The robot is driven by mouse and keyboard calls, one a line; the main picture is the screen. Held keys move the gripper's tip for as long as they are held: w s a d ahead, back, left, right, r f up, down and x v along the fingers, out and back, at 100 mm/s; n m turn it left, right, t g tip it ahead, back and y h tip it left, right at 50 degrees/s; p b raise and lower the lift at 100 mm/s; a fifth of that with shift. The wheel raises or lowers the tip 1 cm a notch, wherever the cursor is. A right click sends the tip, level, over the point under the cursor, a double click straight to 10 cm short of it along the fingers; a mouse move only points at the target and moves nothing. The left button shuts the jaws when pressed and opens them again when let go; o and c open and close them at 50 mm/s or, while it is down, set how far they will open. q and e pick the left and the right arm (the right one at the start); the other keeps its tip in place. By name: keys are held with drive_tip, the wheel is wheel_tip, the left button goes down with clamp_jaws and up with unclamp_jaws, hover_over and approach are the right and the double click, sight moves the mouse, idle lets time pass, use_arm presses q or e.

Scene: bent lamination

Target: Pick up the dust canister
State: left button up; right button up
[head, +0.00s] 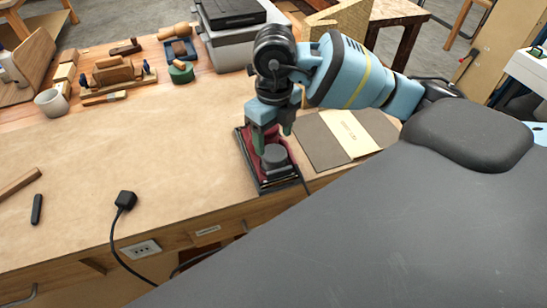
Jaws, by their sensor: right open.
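A dark red thing with a black edge (243,147) lies near the front edge of the workbench; it may be a power sander or a shallow tray. A dark grey round canister-like piece (275,158) is on its near half and looks like the dust canister. My right gripper (270,143) points down just behind and above this piece, with its greenish fingers open. The fingers partly cover the red thing, and I cannot tell whether they touch it. My left gripper is not in view.
A grey folder with a cream paper (348,132) lies right of the gripper. A black plug on a cord (125,199) lies at the front edge. The bench's middle is clear.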

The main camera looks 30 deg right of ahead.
sight(274, 152)
drive_tip(key=shift+f, duration=2.7)
drive_tip(key=c, duration=0.9)
